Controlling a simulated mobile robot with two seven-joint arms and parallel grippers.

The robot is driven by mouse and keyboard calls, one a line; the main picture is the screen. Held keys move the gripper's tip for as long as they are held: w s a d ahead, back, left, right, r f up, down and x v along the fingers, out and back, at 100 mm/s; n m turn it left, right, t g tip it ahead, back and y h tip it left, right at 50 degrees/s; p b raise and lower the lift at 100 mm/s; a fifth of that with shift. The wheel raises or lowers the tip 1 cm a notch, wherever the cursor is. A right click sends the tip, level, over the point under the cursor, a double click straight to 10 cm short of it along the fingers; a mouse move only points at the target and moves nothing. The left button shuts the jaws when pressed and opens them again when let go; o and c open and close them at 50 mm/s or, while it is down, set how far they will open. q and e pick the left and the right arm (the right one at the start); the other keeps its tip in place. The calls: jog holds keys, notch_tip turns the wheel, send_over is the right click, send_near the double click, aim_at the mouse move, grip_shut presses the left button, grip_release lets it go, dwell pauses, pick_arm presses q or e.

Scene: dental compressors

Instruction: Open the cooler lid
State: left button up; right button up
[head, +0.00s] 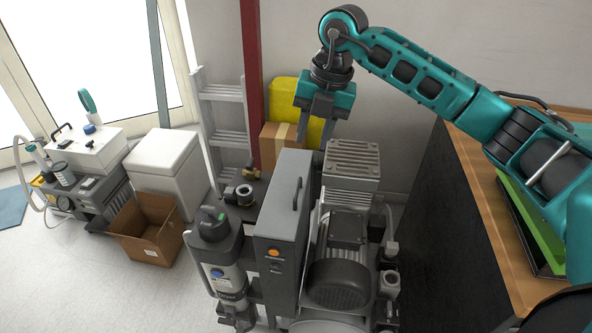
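A white box with a lid-like top (163,162) stands on the floor left of centre and looks like the cooler. Its top lies flat and appears closed. My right gripper (313,121) hangs fingers-down at the upper middle, in front of a yellow object and well to the right of the white box. Its two grey fingers look apart, with nothing seen between them. My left gripper is not in view.
An open cardboard box (148,229) sits in front of the white box. Grey compressor equipment (281,215) fills the middle. A ladder (222,120) leans behind, beside a red post (251,70). A wooden-topped counter (478,185) stands at right. Floor at lower left is clear.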

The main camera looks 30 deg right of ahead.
aim_at(298, 188)
jog(key=f, duration=0.4)
jog(key=w+a+f, duration=0.1)
jog(key=f, duration=0.3)
jog(key=a+f+b, duration=0.1)
jog(key=f, duration=0.3)
jog(key=shift+w+f, duration=0.15)
jog(key=shift+f, duration=0.05)
jog(key=shift+c, duration=0.4)
grip_shut()
dwell(0.6)
